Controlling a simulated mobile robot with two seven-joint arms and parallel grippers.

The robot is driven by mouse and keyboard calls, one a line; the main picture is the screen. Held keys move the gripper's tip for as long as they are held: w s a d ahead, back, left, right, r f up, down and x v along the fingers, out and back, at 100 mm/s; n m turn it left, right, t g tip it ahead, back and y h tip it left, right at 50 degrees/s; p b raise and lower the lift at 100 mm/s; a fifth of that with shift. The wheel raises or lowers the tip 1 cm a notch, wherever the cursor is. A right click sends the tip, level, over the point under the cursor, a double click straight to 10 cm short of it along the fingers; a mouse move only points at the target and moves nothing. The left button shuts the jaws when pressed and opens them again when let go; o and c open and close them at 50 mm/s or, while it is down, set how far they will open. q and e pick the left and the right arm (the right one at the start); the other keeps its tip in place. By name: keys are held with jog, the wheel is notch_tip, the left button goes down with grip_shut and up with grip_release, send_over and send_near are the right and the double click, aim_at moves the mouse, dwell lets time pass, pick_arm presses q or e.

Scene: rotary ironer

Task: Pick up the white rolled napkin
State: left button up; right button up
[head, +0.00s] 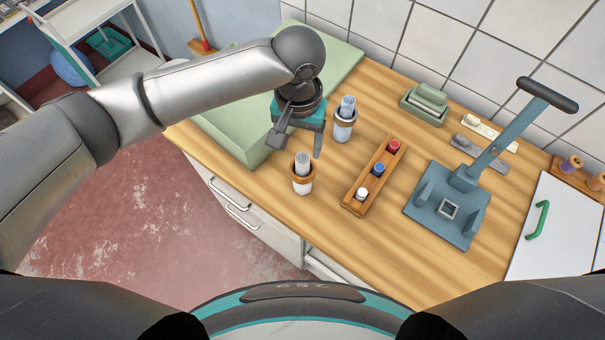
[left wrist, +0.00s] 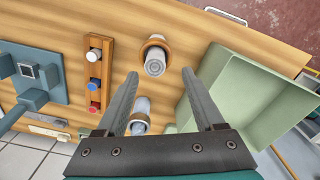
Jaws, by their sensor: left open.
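The white rolled napkin (head: 302,160) stands upright in a white cup with a wooden ring (head: 302,184) near the counter's front edge. In the left wrist view the white rolled napkin (left wrist: 153,66) appears end-on, just beyond and between the fingertips. My left gripper (head: 298,144) is open and empty, above and slightly behind the napkin, pointing down. Its two fingers also show in the left wrist view (left wrist: 160,74), with no contact visible. A pale blue rolled napkin (head: 347,104) stands in a similar cup farther back. My right gripper is not in view.
A green basin (head: 225,125) lies left of the cups. A wooden rack (head: 368,190) with red, blue and white knobs is to the right. A blue-grey press with a long handle (head: 445,210) stands farther right. Bare counter lies between them.

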aim_at(302, 158)
pick_arm(q)
jog(key=f, duration=0.5)
jog(key=shift+s+d+f, duration=0.1)
jog(key=shift+s+d, duration=0.15)
jog(key=shift+d, duration=0.05)
grip_shut()
dwell(1.1)
